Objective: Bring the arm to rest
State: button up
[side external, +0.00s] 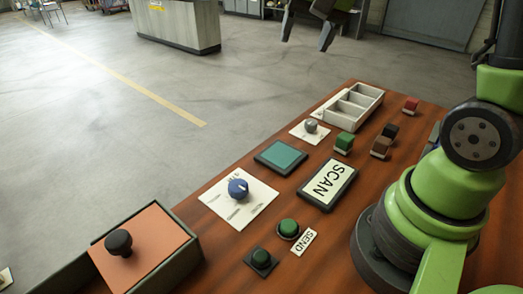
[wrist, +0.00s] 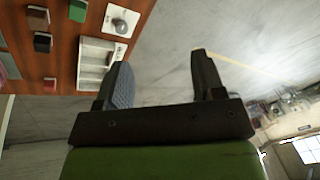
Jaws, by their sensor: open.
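My gripper (side external: 308,32) is at the top of the side external view, above and beyond the far end of the wooden table. Its two dark fingers are spread apart with nothing between them. In the wrist view my gripper (wrist: 160,85) is also open and empty, with the grey floor behind the fingers. The upper part of the gripper is cut off by the top edge of the side external view.
The wooden table (side external: 330,235) carries a white divided tray (side external: 328,116), several small blocks such as a green one (side external: 344,142), a SCAN panel (side external: 327,185), a blue knob (side external: 238,188), a green button (side external: 289,228) and an orange-topped box (side external: 155,245). Open floor surrounds it.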

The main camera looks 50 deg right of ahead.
jog(key=s+a+r+n+t+y, duration=0.1)
jog(key=s+a+n+t, duration=0.1)
jog(key=s+a, duration=0.3)
jog(key=s+a+r+n+t+y, duration=0.1)
jog(key=s+a+n, duration=0.3)
jog(key=s, duration=0.5)
jog(key=shift+s+a+r+t, duration=0.2)
jog(key=shift+a+r+t, duration=0.2)
jog(key=shift+a+r, duration=0.3)
